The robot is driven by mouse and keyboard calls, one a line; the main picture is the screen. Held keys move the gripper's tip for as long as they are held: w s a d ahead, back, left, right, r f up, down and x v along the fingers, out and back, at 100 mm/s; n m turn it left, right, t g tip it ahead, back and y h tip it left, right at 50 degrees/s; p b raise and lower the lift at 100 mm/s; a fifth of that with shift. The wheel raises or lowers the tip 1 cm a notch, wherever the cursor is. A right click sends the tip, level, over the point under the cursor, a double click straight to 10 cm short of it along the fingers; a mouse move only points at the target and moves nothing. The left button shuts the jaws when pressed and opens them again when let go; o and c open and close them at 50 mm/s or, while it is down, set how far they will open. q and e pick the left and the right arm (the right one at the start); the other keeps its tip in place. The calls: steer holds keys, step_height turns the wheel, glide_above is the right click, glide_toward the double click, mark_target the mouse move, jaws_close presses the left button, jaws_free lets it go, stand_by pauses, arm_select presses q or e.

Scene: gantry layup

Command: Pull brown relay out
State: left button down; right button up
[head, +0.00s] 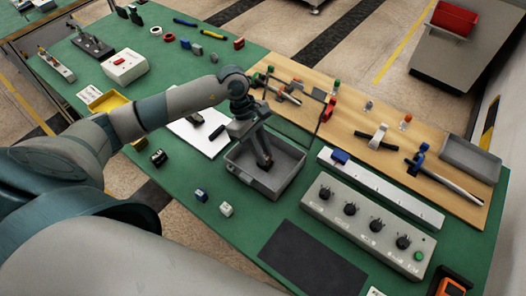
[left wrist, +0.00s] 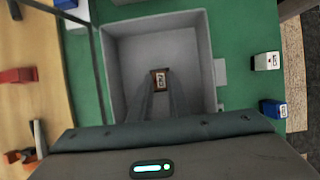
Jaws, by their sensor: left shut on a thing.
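The brown relay (left wrist: 160,81) has a pale label on its face and shows between my left fingertips in the left wrist view. In the head view it is a small brown patch (head: 265,163) at the fingertips. My left gripper (head: 264,156) points down into the open grey bin (head: 292,183) and is shut on the relay. The bin's walls (left wrist: 203,50) surround the relay in the left wrist view. I cannot tell whether the relay touches the bin floor. My right gripper is not in view.
A blue block (head: 201,196) and a white block (head: 226,209) stand near the bin on the green table. A grey panel with black knobs (head: 368,228) lies to the right, beside a dark mat (head: 312,262). A wooden board (head: 345,122) with clamps and rods lies behind.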

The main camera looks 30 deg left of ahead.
mark_target(268, 158)
arm_select(q)
steer(key=shift+r+p, duration=0.5)
steer(key=shift+r, duration=0.8)
steer(key=shift+r, duration=0.15)
stand_by(0.6)
steer(key=shift+r, duration=0.35)
steer(key=shift+r+p, duration=0.35)
steer(key=shift+r, duration=0.9)
